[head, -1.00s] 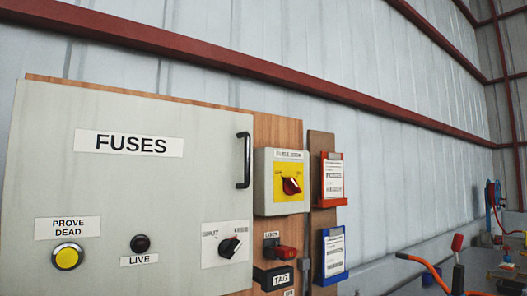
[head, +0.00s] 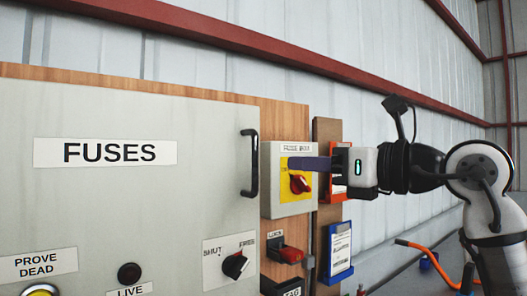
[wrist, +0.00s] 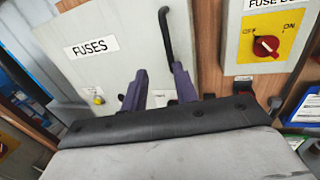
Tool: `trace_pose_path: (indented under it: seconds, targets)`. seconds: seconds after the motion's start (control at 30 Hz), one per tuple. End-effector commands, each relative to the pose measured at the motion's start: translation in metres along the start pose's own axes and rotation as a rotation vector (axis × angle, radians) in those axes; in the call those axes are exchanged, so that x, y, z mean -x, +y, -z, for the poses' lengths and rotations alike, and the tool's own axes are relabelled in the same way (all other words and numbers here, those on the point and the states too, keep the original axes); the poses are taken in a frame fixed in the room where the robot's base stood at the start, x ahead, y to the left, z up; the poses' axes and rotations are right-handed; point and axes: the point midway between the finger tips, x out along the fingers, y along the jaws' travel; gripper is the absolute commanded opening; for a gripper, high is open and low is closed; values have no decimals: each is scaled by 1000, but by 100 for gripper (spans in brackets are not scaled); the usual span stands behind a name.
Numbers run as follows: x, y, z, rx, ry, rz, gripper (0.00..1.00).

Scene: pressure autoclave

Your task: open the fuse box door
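The grey fuse box door (head: 120,210), labelled FUSES, looks shut on its wooden board. Its black vertical handle (head: 249,163) is near the right edge and also shows in the wrist view (wrist: 165,30). A black SHUT/FREE knob (head: 235,265) sits low on the door; I cannot tell its setting. My gripper (head: 292,163) is right of the handle, apart from it in the head view, overlapping the switch box. In the wrist view its purple fingers (wrist: 160,84) are spread with nothing held; the handle's lower end appears close to the right finger.
A switch box (head: 289,205) with a red knob on yellow is right of the door. A red lock (head: 287,253) is below it. Red (head: 336,193) and blue (head: 338,268) card holders are further right. Orange-handled tools (head: 425,258) lie at lower right.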

Motion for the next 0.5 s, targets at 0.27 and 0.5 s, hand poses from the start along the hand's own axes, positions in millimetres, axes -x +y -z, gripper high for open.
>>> trace_pose_path:
  seconds: [0.27, 0.5]
  targets:
    - [-10, -8, -6, 9, 17, 44, 29]
    - [-61, -10, -7, 8, 16, 40, 29]
